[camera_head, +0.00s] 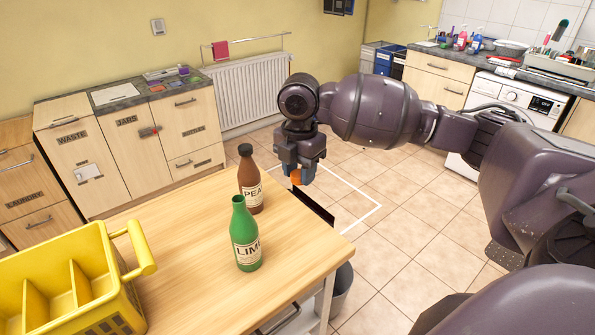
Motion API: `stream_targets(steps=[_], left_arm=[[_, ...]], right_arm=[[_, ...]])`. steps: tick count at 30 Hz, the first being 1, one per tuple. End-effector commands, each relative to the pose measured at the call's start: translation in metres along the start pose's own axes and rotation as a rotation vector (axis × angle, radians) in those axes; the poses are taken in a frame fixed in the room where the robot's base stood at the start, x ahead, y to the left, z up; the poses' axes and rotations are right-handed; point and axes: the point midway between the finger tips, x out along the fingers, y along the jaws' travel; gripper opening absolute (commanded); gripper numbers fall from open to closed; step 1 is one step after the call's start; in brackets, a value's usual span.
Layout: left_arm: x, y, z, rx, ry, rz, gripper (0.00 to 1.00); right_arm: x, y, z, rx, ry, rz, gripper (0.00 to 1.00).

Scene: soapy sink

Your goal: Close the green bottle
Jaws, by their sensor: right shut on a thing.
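The green bottle (245,238), labelled "LIM…", stands upright on the wooden table. Its mouth shows no cap. My right gripper (300,173) points down beyond the table's right edge, up and to the right of the green bottle in the picture. It is shut on a small orange object (296,177), which looks like a cap; the fingers partly hide it. My left gripper is not in view.
A brown bottle (250,183) with a dark cap stands just behind the green one. A yellow divided crate (112,268) with a handle sits at the table's left. The front middle of the wooden table (200,300) is clear. A dark bin (342,285) stands beside the table.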

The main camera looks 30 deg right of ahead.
Motion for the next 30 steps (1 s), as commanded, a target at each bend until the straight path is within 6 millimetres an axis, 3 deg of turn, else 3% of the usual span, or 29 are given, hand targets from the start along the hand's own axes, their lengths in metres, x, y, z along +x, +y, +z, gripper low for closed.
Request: stream_targets(steps=[5, 30], left_arm=[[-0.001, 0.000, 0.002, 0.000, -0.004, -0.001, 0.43], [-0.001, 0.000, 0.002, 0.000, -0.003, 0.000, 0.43]], right_arm=[[0.001, 0.002, -0.011, 0.160, 0.002, 0.001, 0.16], [0.012, 0.005, -0.088, 1.372, 0.001, -0.003, 0.16]])
